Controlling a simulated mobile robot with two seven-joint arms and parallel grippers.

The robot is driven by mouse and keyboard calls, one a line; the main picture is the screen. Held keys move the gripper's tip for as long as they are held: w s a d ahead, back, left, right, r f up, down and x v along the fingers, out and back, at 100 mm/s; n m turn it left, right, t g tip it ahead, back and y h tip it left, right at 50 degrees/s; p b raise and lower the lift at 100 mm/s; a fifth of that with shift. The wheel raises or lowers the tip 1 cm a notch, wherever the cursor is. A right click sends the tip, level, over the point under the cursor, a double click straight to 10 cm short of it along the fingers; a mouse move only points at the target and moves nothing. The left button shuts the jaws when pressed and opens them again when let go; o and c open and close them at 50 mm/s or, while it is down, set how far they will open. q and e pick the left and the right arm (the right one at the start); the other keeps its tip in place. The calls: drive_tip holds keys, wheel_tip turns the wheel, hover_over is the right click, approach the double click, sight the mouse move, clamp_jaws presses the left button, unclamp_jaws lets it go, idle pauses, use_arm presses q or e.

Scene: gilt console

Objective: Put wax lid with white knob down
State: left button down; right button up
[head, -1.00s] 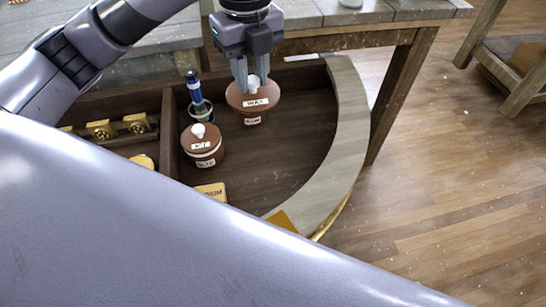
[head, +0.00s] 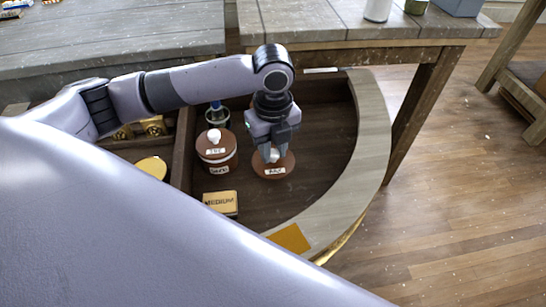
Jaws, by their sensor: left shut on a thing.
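The wax lid (head: 260,171) is a brown-red disc with a pale label and a white knob. It is in the open curved drawer in the head view, right of a lidded jar (head: 217,161). My left gripper (head: 272,156) points down and is shut on the lid's white knob. The lid is low, close to the drawer floor; I cannot tell whether it touches. The wax pot is not visible, probably hidden behind my gripper. My right gripper is not in view.
The drawer (head: 309,188) has bare dark floor right of and in front of the lid. A block labelled MEDIUM (head: 221,203) lies in front of the jar. A blue-topped item (head: 216,113) stands behind the jar. A pale curved rim (head: 372,150) bounds the right.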

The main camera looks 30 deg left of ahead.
sight(273, 152)
use_arm(q)
drive_tip(key=shift+f, duration=1.45)
drive_tip(key=shift+f, duration=0.1)
drive_tip(key=c, duration=0.9)
unclamp_jaws()
wheel_tip(273, 152, up, 12)
drive_tip(key=shift+r+p, duration=0.15)
drive_tip(key=shift+p, duration=0.6)
